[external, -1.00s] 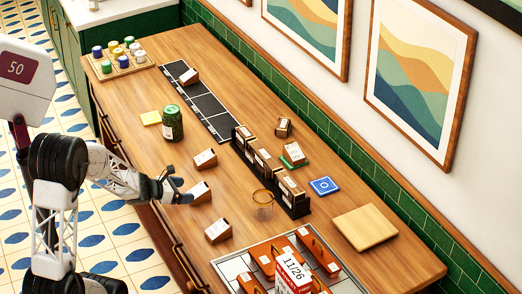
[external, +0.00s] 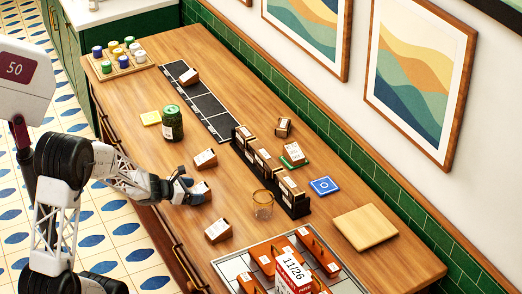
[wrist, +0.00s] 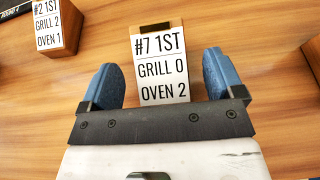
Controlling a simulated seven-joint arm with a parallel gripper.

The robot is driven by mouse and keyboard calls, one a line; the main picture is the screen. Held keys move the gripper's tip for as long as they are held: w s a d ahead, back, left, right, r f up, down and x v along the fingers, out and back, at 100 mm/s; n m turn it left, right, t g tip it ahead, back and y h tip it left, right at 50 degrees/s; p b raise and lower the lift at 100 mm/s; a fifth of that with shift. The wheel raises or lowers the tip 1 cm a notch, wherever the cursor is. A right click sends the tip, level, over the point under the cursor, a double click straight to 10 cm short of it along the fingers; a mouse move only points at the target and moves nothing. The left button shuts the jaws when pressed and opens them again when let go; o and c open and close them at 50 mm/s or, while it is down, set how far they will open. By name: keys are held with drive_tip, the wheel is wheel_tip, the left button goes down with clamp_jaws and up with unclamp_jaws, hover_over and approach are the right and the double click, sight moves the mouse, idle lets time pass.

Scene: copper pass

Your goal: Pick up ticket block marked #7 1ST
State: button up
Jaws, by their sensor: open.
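The ticket block marked #7 1ST (wrist: 160,68) is a wooden block with a white label that also reads GRILL 0, OVEN 2. In the wrist view it lies between and just beyond the blue fingertips of my gripper (wrist: 162,78), which is open. In the external view, my gripper (external: 188,188) is low over the table's near side, and the block (external: 203,187) shows only partly beside the fingers. I cannot tell whether either finger touches it.
A block marked #2 1ST (wrist: 50,25) stands to the left in the wrist view. Another ticket block (external: 217,230) stands nearer the front edge. A green jar (external: 172,125), a glass (external: 263,204) and a black rack (external: 295,205) stand on the wooden table (external: 340,195).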

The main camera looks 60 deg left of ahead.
drive_tip(key=shift+x, duration=1.1)
drive_tip(key=c, duration=1.1)
drive_tip(key=shift+o, duration=0.2)
drive_tip(key=shift+r, duration=0.15)
drive_tip(key=shift+r, duration=0.95)
drive_tip(key=shift+s+d+r, duration=0.2)
drive_tip(key=shift+s+r, duration=0.15)
drive_tip(key=shift+r, duration=0.4)
drive_tip(key=s+d+r, duration=0.1)
drive_tip(key=s+d, duration=0.7)
drive_tip(key=s, duration=0.5)
drive_tip(key=shift+r, duration=0.15)
